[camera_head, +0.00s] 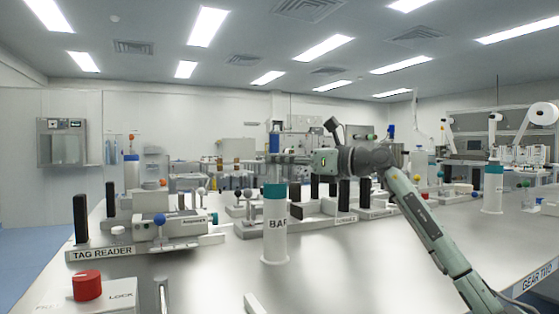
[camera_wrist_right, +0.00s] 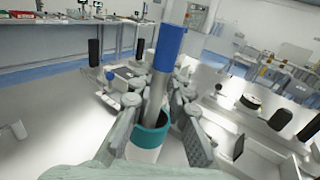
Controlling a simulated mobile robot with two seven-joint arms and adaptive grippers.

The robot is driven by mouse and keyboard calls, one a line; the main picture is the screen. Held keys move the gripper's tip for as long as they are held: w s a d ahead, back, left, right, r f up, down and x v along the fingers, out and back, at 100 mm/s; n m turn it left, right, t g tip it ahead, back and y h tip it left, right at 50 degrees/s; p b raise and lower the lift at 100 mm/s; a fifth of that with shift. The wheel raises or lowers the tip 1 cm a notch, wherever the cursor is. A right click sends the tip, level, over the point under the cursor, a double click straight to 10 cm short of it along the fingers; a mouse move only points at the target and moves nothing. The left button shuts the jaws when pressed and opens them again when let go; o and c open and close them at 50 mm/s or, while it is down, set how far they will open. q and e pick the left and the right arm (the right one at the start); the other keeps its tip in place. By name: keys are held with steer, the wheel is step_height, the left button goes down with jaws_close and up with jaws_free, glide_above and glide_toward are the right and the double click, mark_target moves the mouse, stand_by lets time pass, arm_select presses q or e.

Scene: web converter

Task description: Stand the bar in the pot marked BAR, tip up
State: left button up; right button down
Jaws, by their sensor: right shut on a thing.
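The bar has a blue tip (camera_head: 274,142) and a grey shaft (camera_wrist_right: 155,100). It stands roughly upright, blue tip up. The pot marked BAR (camera_head: 275,238) is a white cylinder with a teal rim, in the middle of the head view. My right gripper (camera_head: 283,160) reaches in from the right above this pot and is shut on the bar. In the right wrist view the bar's lower end lies within the teal rim (camera_wrist_right: 150,138), between my fingers; how deep it sits is hidden. My left gripper is in neither view.
A tag reader (camera_head: 145,248) stands at the left, with a red knob (camera_head: 87,285) on a box in front. Fixtures with black posts stand behind the pot. Another teal-topped white pot (camera_head: 493,190) stands at the right. The table in front of the pot is mostly clear.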

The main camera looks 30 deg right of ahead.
steer(key=c, duration=1.5)
jaws_free()
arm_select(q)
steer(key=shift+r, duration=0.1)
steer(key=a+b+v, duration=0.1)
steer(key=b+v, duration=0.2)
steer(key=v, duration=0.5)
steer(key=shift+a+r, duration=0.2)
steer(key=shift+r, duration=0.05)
arm_select(e)
steer(key=shift+v, duration=6.05)
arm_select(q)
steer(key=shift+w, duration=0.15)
